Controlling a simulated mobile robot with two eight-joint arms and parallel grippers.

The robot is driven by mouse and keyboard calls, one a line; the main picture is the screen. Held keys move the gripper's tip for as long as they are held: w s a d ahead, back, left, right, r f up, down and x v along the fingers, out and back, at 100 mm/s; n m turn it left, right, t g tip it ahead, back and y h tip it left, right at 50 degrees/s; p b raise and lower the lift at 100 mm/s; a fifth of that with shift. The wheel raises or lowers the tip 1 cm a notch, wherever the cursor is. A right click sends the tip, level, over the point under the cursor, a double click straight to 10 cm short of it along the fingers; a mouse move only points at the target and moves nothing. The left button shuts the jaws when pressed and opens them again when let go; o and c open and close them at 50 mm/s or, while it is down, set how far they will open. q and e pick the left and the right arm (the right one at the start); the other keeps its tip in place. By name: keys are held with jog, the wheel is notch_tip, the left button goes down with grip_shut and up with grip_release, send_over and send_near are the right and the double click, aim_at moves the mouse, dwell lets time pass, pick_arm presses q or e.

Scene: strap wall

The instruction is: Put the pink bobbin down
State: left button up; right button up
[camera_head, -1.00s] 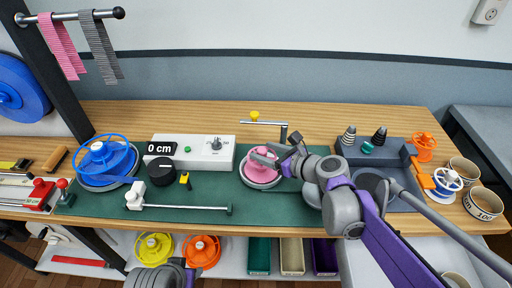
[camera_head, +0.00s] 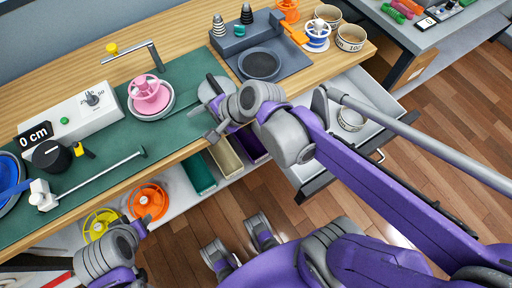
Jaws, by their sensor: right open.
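The pink bobbin (camera_head: 149,92) sits upright on a round pale dish (camera_head: 166,109) on the green mat. My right gripper (camera_head: 207,112) is open and empty, to the right of the bobbin and apart from it, near the front edge of the bench. My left gripper (camera_head: 132,230) is low at the bottom left, in front of the bench. Its fingers are too small and turned away to read.
A white control box (camera_head: 75,125) and a black knob (camera_head: 51,156) stand left. A grey tray (camera_head: 286,72) lies right. Below are an orange reel (camera_head: 149,201) and an open drawer (camera_head: 345,142).

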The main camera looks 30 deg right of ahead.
jog(key=s+d+f+n+g+h, duration=0.1)
jog(key=s+d+f+n+h, duration=0.4)
jog(key=s+n, duration=0.7)
jog(key=d+f+n, duration=0.2)
jog(key=d, duration=0.2)
jog(key=shift+f+g+h, duration=0.3)
jog(key=shift+h, duration=0.1)
jog(key=shift+d, duration=0.1)
